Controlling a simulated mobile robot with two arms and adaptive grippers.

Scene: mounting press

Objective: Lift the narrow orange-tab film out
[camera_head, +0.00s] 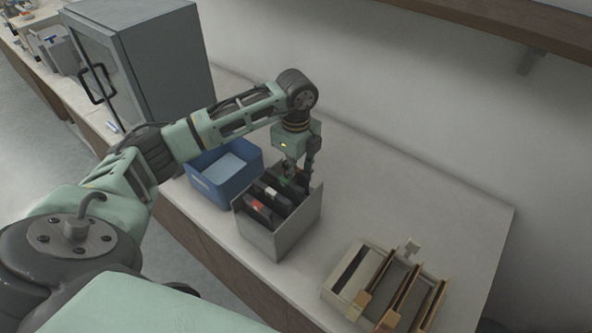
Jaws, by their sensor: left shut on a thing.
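A grey open bin (282,236) on the counter holds several dark upright films. The film nearest the front has a red-orange tab (258,206). A film behind it has a white tab (271,191), and a green patch (284,179) shows farther back. My left gripper (292,176) points down into the back of the bin, by the green patch. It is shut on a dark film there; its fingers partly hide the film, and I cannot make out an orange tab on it. My right gripper is not in view.
A blue bin (212,188) with pale contents stands left of the grey bin. A wooden-edged rack (385,290) with slots stands at the front right. A grey cabinet (165,65) stands at the back left. The counter (430,210) is clear at right.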

